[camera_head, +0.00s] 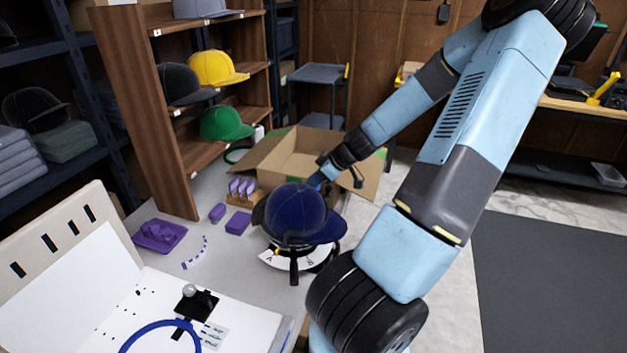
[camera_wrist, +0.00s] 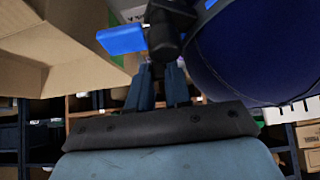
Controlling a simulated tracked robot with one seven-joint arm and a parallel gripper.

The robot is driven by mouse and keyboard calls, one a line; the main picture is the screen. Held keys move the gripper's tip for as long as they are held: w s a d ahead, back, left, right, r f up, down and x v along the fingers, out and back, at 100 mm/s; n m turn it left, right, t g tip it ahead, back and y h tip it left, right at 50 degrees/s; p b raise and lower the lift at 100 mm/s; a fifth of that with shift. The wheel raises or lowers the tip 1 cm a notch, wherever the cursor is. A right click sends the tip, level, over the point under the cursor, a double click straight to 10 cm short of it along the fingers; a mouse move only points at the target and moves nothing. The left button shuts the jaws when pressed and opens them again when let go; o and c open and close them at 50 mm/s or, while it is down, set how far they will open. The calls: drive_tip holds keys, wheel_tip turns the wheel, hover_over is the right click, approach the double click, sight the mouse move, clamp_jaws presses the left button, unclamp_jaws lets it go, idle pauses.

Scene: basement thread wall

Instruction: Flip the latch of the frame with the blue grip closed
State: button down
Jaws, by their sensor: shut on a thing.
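A navy cap (camera_head: 297,212) sits on a round stand with a white lettered scale (camera_head: 282,259) on the table. My gripper (camera_head: 325,178) is behind the cap, to its upper right, beside an open cardboard box. In the wrist view its two fingers (camera_wrist: 162,88) are close together at a black latch part (camera_wrist: 165,38). A bright blue grip (camera_wrist: 122,39) sticks out to the left of that part. The navy cap also fills the right of the wrist view (camera_wrist: 250,50). The fingertips and most of the frame around the cap are hidden.
The open cardboard box (camera_head: 265,160) stands close behind the stand. Purple pieces (camera_head: 160,235) lie to the left, and a white board with a blue hoop (camera_head: 160,335) is in front. A shelf of caps (camera_head: 140,110) stands behind left.

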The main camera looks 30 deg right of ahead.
drive_tip(key=shift+s+d+f, duration=0.1)
drive_tip(key=shift+s+d, duration=0.05)
drive_tip(key=shift+d, duration=0.1)
idle(0.6)
drive_tip(key=c, duration=1.3)
unclamp_jaws()
drive_tip(key=shift+s+f+v, duration=0.1)
drive_tip(key=shift+v, duration=3.3)
drive_tip(key=shift+s+f+v, duration=0.1)
drive_tip(key=shift+v, duration=3.3)
drive_tip(key=shift+d, duration=0.15)
